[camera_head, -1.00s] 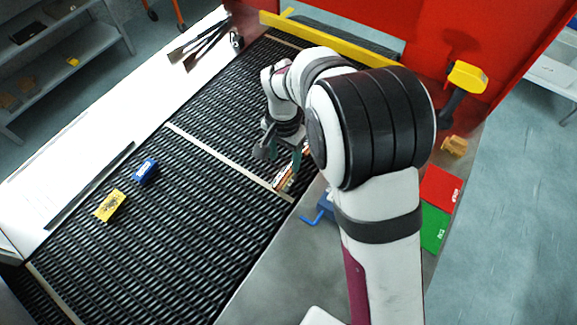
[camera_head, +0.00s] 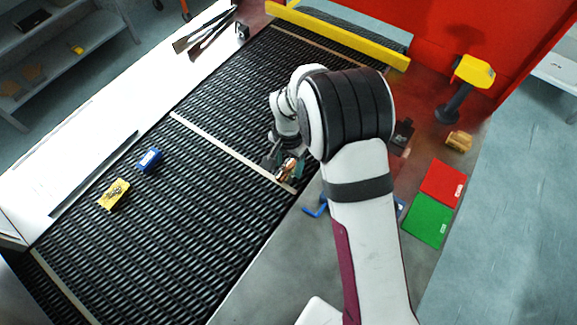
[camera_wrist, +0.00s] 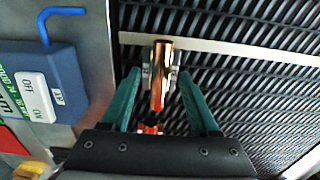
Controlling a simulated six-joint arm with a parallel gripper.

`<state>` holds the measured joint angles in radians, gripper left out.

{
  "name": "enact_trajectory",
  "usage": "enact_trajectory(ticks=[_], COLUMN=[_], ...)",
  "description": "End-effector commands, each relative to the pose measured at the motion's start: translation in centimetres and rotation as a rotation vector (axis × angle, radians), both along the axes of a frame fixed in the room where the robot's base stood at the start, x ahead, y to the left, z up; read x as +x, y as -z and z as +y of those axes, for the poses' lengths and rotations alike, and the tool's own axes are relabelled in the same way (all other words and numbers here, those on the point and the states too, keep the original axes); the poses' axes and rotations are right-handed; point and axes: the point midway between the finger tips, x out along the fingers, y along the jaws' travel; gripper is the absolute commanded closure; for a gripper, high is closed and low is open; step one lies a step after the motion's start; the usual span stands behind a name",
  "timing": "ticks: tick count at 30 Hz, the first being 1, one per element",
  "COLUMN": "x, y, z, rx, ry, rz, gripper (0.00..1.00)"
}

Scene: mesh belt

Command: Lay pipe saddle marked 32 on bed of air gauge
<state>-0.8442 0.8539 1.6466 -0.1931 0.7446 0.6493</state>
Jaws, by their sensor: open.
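A shiny copper-coloured curved piece (camera_wrist: 158,72) with grey metal at its sides lies on the dark mesh belt. It also shows in the head view (camera_head: 287,170), close to the belt's right edge. No 32 can be read on it. My gripper (camera_wrist: 160,78) is open, its two teal fingers on either side of this piece with a gap showing; in the head view my gripper (camera_head: 284,168) is low over the belt. A blue box (camera_wrist: 38,82) with an OFF label and a bent blue rod stands left in the wrist view; I cannot tell whether it is the air gauge.
On the belt, a blue block (camera_head: 149,159) and a yellow block (camera_head: 113,195) lie to the left. Red (camera_head: 443,183) and green (camera_head: 427,221) pads, a yellow-headed device (camera_head: 472,72) and a small tan block (camera_head: 459,140) are at right. A yellow rail (camera_head: 340,36) crosses the far end.

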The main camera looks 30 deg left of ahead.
Motion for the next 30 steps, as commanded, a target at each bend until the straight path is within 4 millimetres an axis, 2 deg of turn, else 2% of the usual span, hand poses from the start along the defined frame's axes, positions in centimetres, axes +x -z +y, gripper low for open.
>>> enact_trajectory(ticks=[12,22,30], x=[0.0,0.0,0.01], y=[0.26,0.25,0.21], z=[0.0,0.0,0.01], rx=[0.0,0.0,0.0], ry=[0.0,0.0,0.0], rz=[0.0,0.0,0.0], gripper=[0.4,1.0,1.0])
